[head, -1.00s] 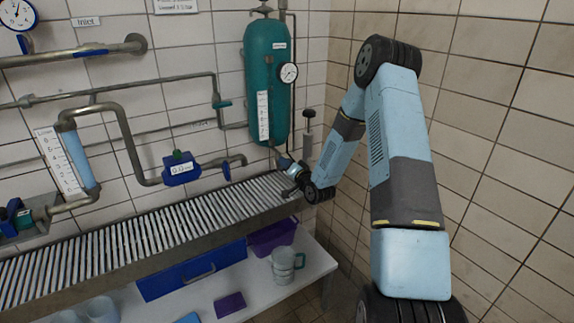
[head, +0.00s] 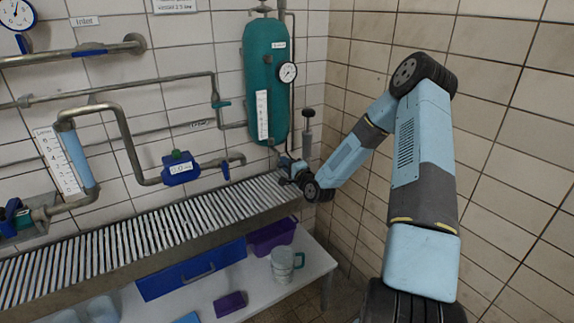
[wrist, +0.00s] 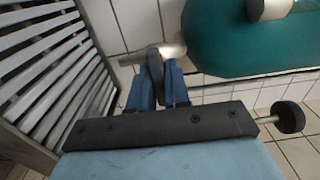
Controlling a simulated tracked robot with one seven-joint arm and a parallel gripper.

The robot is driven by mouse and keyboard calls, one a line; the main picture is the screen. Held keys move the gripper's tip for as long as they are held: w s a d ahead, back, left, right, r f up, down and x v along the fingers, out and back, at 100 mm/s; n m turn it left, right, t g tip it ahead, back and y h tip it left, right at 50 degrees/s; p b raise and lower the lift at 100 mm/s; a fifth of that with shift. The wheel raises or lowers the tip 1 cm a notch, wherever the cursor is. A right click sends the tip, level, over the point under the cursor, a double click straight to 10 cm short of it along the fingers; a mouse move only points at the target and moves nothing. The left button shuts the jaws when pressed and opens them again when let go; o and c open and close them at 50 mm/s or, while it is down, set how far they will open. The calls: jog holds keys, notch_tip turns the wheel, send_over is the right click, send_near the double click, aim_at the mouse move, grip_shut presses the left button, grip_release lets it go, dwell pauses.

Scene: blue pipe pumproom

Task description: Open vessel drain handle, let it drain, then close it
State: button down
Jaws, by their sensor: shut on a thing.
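The teal vessel (head: 266,75) hangs upright on the wall in the head view, and its lower end shows large in the wrist view (wrist: 225,40). Below it is a short metal drain pipe (wrist: 168,52) in the wrist view. A dark drain handle (wrist: 155,64) lies across this pipe. My gripper (wrist: 157,80) is shut on the handle, with one blue finger on each side. In the head view my gripper (head: 289,170) is just under the vessel's bottom, above the grate's right end. The wrist partly hides the drain there. I cannot see any flow.
A slatted grate (head: 150,228) runs along the wall under the pipes. A thin rod with a black knob (head: 308,114) stands right of the vessel.

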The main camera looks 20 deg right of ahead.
jog(key=shift+d+f, duration=0.25)
jog(key=shift+d, duration=0.05)
jog(key=c, duration=1.4)
grip_release()
jog(key=shift+o, duration=1.1)
jog(key=shift+a+r, duration=0.1)
jog(key=shift+a, duration=0.05)
jog(key=shift+s, duration=0.1)
jog(key=v, duration=1.3)
jog(key=shift+s, duration=0.25)
